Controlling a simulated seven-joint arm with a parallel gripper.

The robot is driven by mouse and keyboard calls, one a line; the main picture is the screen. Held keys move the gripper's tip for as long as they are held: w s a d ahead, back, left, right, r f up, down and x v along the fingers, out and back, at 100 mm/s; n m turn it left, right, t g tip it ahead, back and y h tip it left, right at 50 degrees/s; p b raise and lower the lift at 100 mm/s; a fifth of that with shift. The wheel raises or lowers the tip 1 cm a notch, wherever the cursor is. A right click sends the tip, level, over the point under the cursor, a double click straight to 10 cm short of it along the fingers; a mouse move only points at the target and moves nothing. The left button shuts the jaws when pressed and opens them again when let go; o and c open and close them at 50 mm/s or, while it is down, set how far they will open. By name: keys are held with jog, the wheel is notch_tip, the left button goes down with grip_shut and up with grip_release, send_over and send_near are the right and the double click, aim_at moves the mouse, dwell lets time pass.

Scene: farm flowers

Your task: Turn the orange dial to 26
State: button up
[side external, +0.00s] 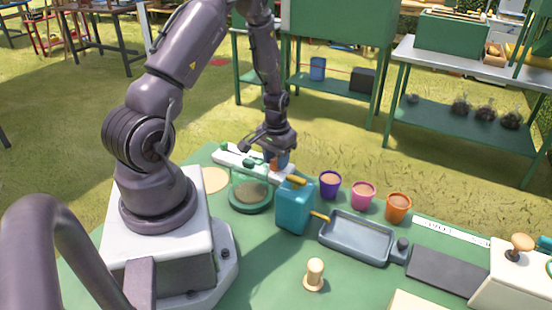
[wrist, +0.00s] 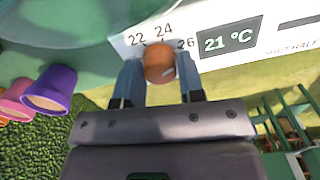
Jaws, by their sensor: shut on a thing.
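The orange dial (wrist: 159,62) shows in the wrist view on a white panel (wrist: 285,25). The numbers 22, 24 and 26 are printed around it, and a dark display beside it reads 21 °C. A pale mark on the dial points toward the upper right, roughly between 24 and 26. My gripper (wrist: 160,80) has its two blue-grey fingers on either side of the dial, shut on it. In the side external view my gripper (side external: 277,158) is at the right end of the white panel, and the dial is mostly hidden there.
A teal watering can (side external: 294,206) stands just in front of my gripper. Purple (side external: 330,184), pink (side external: 363,195) and orange (side external: 398,207) pots stand to its right. A grey tray (side external: 356,238) and a wooden peg (side external: 314,274) are nearer the camera.

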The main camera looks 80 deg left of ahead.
dwell(0.4)
jog(key=o, duration=0.9)
notch_tip(320, 180, up, 13)
